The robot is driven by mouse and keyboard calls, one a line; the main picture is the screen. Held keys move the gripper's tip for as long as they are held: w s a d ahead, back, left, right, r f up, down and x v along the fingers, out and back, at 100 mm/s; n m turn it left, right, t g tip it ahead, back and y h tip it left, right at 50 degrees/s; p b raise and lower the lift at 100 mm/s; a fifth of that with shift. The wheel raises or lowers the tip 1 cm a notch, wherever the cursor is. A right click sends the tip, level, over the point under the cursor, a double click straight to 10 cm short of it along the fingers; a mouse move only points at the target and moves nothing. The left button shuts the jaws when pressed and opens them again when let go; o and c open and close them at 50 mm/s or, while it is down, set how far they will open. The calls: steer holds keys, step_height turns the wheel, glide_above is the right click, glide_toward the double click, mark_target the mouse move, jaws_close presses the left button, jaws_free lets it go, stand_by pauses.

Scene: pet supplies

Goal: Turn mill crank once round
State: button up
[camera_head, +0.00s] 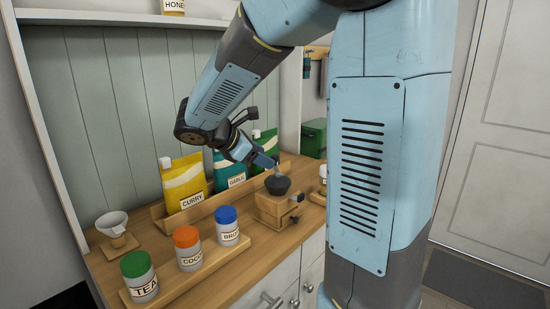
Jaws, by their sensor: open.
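The mill (272,210) is a wooden box with a dark round bowl on top, standing on the right part of the wooden counter. A short grey stem rises from the bowl, and small dark knobs show on the box's right side. I cannot make out which part is the crank's handle. My gripper (268,161) is open, just above and slightly left of the bowl, near the top of the stem. It is small in the picture, and I cannot tell whether it touches the stem.
Curry (183,182) and garlic (231,172) packs stand in a wooden rack behind the mill. Several lidded jars, including the tea jar (139,276), stand on a tray at the front left. A green box (314,138) stands behind at right.

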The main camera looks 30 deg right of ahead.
mark_target(272, 156)
steer(key=w+a+n+t+h, duration=0.2)
steer(key=w+n, duration=0.3)
steer(key=w, duration=0.2)
steer(key=x, duration=1.3)
steer(key=shift+d+f, duration=0.25)
steer(key=shift+f, duration=0.25)
jaws_close()
